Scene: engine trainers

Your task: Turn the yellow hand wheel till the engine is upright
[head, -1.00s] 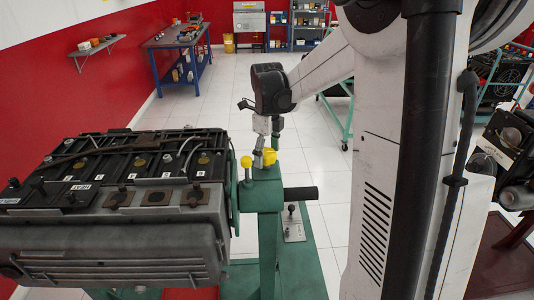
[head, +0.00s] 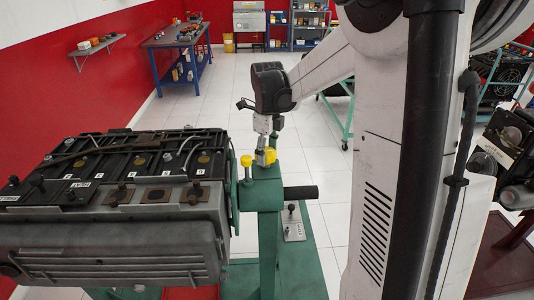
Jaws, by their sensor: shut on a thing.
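The engine (head: 120,225) is at the lower left of the head view, on a green stand (head: 268,200). Its top, with black covers and cables, faces up and looks about level. The yellow hand wheel (head: 266,156) shows only as a small yellow part behind the top of the stand's post. My gripper (head: 264,148) reaches down to it from the far side and is shut on it. The fingertips and most of the wheel are hidden or too small to see clearly. A yellow-topped pin (head: 247,163) stands just left of the wheel.
A black handle (head: 300,193) sticks out to the right of the post. Another engine (head: 508,150) stands at the right edge. A blue workbench (head: 178,50) and shelves (head: 305,22) are at the back. White floor (head: 210,100) lies clear between.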

